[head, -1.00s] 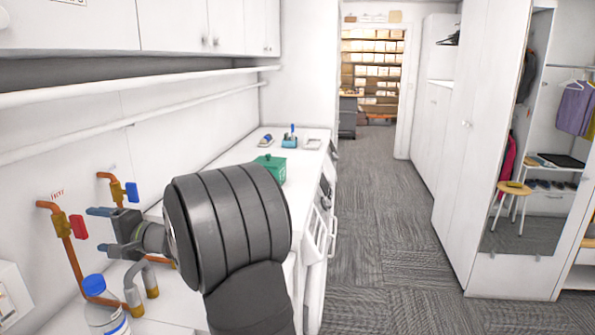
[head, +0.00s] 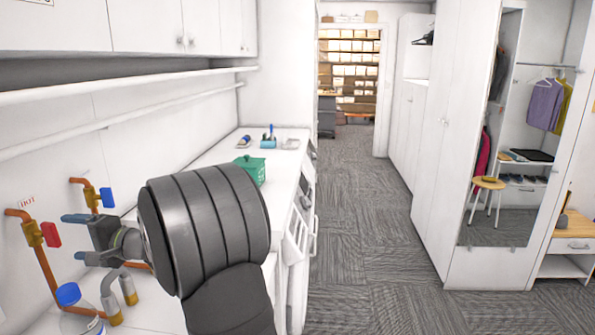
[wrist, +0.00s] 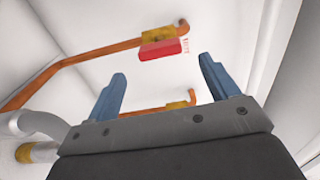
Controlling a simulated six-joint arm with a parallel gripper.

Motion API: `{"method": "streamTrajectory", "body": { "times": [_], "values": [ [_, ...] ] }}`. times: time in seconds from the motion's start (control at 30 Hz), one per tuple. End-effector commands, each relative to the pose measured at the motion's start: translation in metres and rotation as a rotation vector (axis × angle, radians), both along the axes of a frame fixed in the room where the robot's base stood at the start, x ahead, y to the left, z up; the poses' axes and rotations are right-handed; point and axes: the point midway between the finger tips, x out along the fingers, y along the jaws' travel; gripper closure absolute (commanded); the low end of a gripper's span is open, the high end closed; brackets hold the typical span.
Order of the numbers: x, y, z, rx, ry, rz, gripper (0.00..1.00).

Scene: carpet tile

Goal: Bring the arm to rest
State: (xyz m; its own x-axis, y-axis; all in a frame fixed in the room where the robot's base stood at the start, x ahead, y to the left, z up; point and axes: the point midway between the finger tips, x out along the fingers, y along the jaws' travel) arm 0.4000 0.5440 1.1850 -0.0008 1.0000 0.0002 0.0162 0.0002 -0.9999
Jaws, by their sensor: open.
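My gripper (head: 77,238) is at the left in the head view, its two blue fingers apart and nothing between them. It is in front of the wall with copper pipes, near a red-handled valve (head: 47,235) and a blue-handled valve (head: 103,197). In the wrist view the open fingers (wrist: 162,85) point toward the wall, and the red valve handle (wrist: 161,49) shows beyond the gap between them. I cannot tell how far the fingers are from the valves. My dark arm link hides part of the counter.
A bottle with a blue cap (head: 72,309) stands on the counter below my gripper. A green container (head: 250,169) and small items (head: 268,138) are farther along the white counter (head: 215,155). Cabinets hang above. The carpeted aisle (head: 365,230) to the right is clear.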

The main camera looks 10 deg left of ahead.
Motion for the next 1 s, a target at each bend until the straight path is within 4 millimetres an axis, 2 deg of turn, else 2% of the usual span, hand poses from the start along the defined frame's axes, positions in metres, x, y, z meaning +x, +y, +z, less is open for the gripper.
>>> {"method": "streamTrajectory", "body": {
  "times": [0.03,0.37,1.0],
  "values": [
    [-0.001,0.012,-0.001,-0.001,0.001,0.003,0.2],
    [-0.001,0.078,-0.001,-0.001,0.001,0.002,0.2],
    [0.0,0.078,0.0,0.0,0.515,-0.001,0.2]
  ]
}}
